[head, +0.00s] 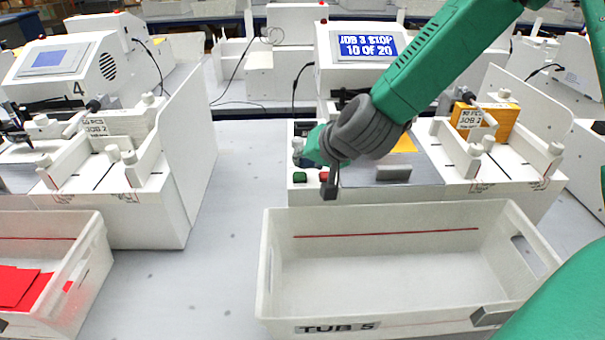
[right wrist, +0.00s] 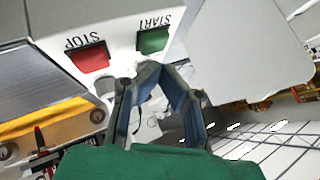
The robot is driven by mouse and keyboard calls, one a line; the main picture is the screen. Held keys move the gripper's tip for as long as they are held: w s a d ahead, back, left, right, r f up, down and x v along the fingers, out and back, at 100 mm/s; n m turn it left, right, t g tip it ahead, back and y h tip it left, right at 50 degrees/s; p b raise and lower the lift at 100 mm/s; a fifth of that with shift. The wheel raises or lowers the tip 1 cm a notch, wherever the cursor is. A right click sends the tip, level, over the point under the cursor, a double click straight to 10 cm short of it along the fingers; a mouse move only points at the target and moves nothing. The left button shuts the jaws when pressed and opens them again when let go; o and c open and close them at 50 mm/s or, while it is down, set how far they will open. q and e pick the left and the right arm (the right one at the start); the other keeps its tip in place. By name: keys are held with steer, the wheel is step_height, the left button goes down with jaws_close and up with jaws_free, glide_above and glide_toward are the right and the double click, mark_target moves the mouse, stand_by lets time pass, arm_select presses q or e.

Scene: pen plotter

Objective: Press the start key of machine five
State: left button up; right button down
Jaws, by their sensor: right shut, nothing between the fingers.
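Machine five (head: 322,60) stands right of centre in the head view, above the tub marked TUB 5 (head: 285,270). Its screen (head: 367,46) seems to read JOB 3 STOP, 10 OF 20. The green start key (head: 299,177) and red stop key (head: 324,177) are on its left front. In the right wrist view the green key marked START (right wrist: 152,40) and the red key marked STOP (right wrist: 88,58) show clearly. My right gripper (head: 329,190) is shut and empty, beside the keys; its fingertips (right wrist: 155,72) appear just below START, contact not clear. My left gripper is out of view.
TUB 5 is empty, with a red line inside. Machine 4 (head: 130,215) stands at left, with a tub (head: 88,250) holding red sheets before it. A yellow stack (head: 500,122) sits on machine five's right feeder. Bare table (head: 215,240) lies between the machines.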

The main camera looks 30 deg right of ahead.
steer(key=shift+a+r, duration=0.1)
steer(key=shift+a, duration=0.25)
steer(key=shift+a+r, duration=0.1)
steer(key=shift+a, duration=0.3)
steer(key=shift+d+f, duration=0.4)
steer(key=shift+d, duration=0.15)
steer(key=shift+d+f, duration=0.15)
steer(key=shift+d, duration=0.2)
steer(key=shift+a, duration=0.4)
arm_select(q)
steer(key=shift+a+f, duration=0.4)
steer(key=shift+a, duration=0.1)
arm_select(e)
steer(key=shift+a, duration=0.1)
